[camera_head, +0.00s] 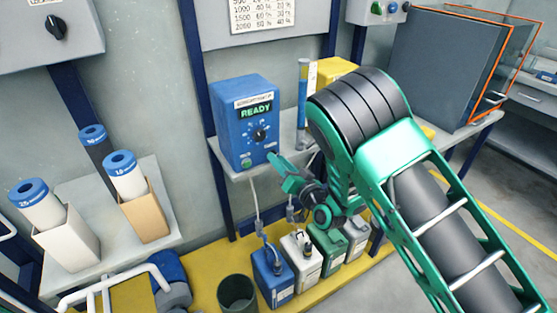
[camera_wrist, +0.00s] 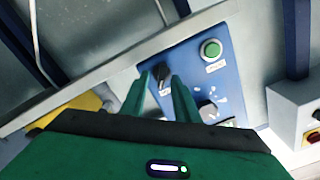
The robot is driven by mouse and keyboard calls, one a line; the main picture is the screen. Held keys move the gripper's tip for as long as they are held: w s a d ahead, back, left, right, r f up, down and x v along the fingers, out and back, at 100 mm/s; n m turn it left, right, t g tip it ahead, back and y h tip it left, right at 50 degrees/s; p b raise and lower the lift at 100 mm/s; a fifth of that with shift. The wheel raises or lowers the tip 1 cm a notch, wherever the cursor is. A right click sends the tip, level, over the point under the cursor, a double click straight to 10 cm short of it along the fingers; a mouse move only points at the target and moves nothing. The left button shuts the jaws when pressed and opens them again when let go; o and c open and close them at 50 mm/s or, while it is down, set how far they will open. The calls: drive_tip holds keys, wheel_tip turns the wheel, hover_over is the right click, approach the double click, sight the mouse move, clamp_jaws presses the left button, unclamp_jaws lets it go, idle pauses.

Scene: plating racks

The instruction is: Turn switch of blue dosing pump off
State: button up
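The blue dosing pump (camera_head: 228,122) stands on a wall shelf, with a lit READY display, a round black dial (camera_head: 260,134) and a green button (camera_head: 246,160) on its front. My gripper (camera_head: 276,160) is at the lower right of the pump front. In the wrist view my gripper (camera_wrist: 161,78) is open, fingertips on either side of the switch; whether they touch it is unclear.
A clear cylinder with blue liquid (camera_head: 302,105) and a yellow object (camera_head: 335,72) stand right of the pump on the shelf (camera_head: 235,174). Several canisters, including a blue one (camera_head: 272,277), stand below on a yellow platform. Blue-capped cylinders (camera_head: 124,176) are at the left.

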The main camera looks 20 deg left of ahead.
drive_tip(key=shift+w+a+r, duration=0.2)
drive_tip(key=shift+w+a, duration=0.15)
clamp_jaws()
